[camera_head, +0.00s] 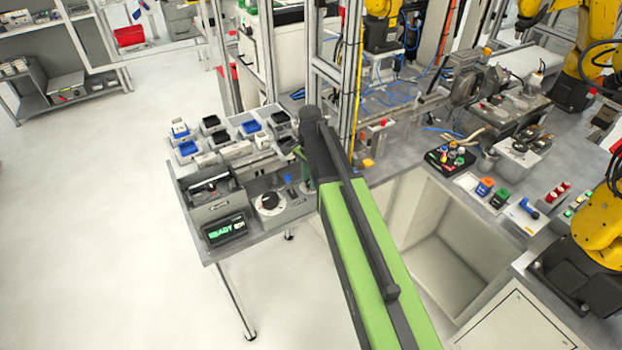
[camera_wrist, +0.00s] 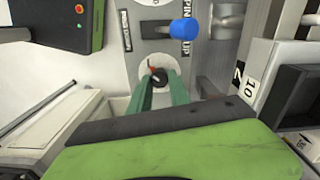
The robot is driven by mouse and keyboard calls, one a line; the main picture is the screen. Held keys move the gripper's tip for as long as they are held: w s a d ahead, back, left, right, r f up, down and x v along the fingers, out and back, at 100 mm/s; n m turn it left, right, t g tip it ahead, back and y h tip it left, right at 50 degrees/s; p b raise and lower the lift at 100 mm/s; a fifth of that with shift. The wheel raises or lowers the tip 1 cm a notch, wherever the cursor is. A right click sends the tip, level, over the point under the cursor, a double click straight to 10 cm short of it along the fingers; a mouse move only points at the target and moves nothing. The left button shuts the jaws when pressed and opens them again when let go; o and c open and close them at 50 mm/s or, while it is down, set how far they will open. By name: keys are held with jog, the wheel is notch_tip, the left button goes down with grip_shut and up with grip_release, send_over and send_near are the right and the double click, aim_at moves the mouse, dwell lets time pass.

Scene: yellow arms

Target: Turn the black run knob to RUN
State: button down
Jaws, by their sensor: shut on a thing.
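A small black knob (camera_wrist: 159,78) with a red mark beside it sits on a pale round dial (camera_wrist: 147,69) in the wrist view. My gripper (camera_wrist: 160,88) has its two green fingers reaching to the knob, one on each side, and it is shut on it. The fingers cover part of the dial, so its markings and the knob's exact angle are hard to read. In the head view my arm hides this knob and most of the gripper.
A blue-handled lever (camera_wrist: 184,29) stands just beyond the knob. In the head view, a larger black knob on a white dial (camera_head: 270,202) and a display reading READY (camera_head: 224,230) are on the bench left of my arm. Several small bins stand behind them.

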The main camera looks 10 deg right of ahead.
jog(key=c, duration=1.2)
grip_release()
notch_tip(320, 180, up, 17)
jog(key=p, duration=1.7)
jog(key=shift+r, duration=0.2)
